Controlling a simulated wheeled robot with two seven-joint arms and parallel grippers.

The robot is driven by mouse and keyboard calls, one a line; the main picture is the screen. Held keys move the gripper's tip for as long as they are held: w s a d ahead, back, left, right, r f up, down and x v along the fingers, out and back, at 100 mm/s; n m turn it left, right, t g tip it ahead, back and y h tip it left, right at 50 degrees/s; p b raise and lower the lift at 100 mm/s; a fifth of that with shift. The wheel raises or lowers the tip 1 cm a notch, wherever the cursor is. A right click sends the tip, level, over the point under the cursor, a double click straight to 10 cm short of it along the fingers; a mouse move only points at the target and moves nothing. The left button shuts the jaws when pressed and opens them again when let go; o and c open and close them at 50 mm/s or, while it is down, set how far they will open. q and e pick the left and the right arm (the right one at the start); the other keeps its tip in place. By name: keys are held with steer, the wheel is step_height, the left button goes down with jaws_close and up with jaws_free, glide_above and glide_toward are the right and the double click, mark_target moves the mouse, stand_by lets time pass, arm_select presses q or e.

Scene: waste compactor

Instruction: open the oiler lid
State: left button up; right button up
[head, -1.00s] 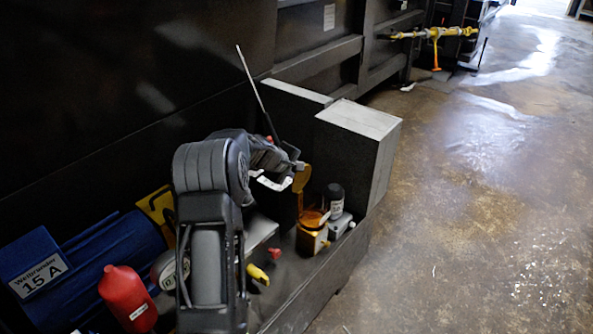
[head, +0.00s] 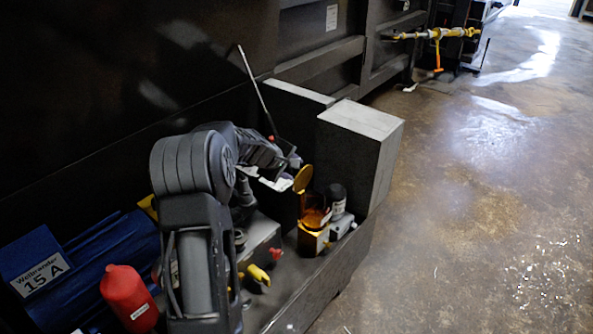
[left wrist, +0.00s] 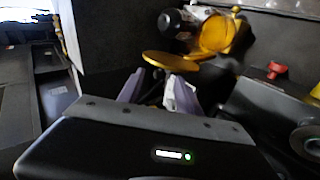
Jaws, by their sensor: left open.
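The oiler (head: 313,241) is an amber cup on a yellow block, on the dark ledge in the head view. Its round yellow lid (head: 303,179) stands raised and tilted above the cup, clear of the mouth. In the left wrist view the amber cup (left wrist: 214,36) lies at the top, with the lid (left wrist: 171,60) swung out from it. My left gripper (head: 284,176) is open and empty, just left of the lid. Its fingers (left wrist: 158,90) show in the left wrist view, a little apart from the lid; exact contact is hard to tell. My right gripper is not in view.
A dark bottle with a black cap (head: 335,199) stands behind the oiler. A tall grey block (head: 362,150) stands beyond it. A red bottle (head: 129,298), a yellow fitting (head: 259,275) and a red knob (head: 247,254) are nearer. The floor on the right is clear.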

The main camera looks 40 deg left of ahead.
arm_select(q)
steer(key=v, duration=0.3)
steer(key=shift+s, duration=0.1)
steer(key=shift+d, duration=0.1)
stand_by(0.4)
